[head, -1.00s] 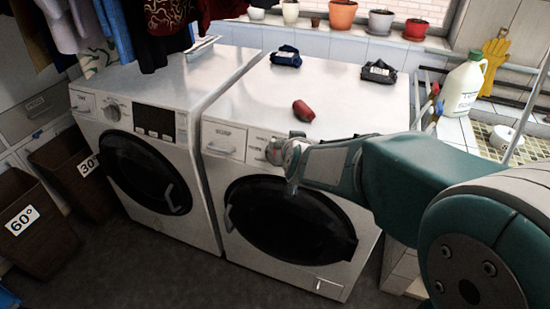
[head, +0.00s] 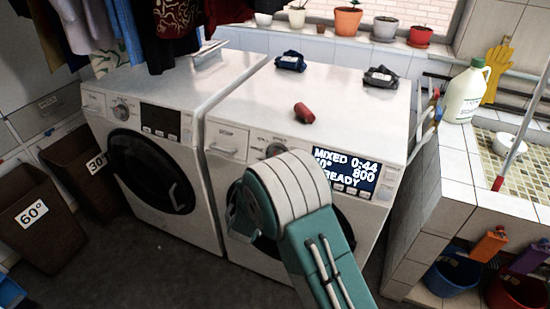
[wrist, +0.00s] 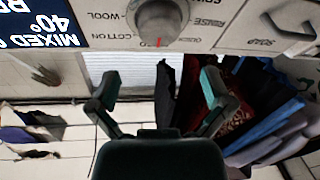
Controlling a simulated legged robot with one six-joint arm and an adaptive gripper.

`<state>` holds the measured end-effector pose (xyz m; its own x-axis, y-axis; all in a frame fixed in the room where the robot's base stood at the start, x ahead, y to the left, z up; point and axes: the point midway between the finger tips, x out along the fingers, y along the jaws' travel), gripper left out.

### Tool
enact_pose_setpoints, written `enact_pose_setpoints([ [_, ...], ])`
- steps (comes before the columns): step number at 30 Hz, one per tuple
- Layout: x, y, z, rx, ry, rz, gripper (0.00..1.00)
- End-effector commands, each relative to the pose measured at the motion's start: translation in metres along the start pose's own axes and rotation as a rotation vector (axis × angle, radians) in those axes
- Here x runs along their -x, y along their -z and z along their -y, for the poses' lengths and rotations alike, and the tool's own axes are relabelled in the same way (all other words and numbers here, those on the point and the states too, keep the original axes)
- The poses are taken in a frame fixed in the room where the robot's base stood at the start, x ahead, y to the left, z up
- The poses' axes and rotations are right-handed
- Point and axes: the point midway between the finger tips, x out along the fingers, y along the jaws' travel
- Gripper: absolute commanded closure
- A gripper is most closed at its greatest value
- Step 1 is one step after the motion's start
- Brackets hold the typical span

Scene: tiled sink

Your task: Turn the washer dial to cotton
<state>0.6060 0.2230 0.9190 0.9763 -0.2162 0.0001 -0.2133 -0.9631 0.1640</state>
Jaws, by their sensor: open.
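The right washer (head: 228,115) has a round grey dial (head: 276,149), partly hidden by my arm in the head view. In the wrist view, picture upside down, the dial (wrist: 160,18) sits at the top edge, its red mark at its lower rim in the picture. Labels WOOL, COTTON, RINSE and QUICK stand around it. COTTON lies just left of the mark. The lit display (head: 345,171) reads MIXED, 0:44, 800, READY. My gripper (wrist: 160,88) is open and empty, its two fingers apart below the dial in the picture, not touching it.
A second washer (head: 165,85) stands to the left. A red cloth bundle (head: 304,113), a blue one (head: 290,61) and a dark grey one (head: 380,76) lie on the right washer. A tiled sink (head: 505,165) is to the right. Clothes (head: 165,30) hang at upper left.

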Motion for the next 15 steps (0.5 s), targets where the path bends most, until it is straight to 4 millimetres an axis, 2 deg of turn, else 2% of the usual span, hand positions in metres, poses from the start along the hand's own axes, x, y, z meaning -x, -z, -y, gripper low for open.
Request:
enact_pose_setpoints([
  [9, -0.06, 0.0, -0.001, -0.003, -0.002, 0.0, 0.0],
  [15, -0.086, 0.0, -0.001, -0.002, -0.001, 0.0, 0.0],
])
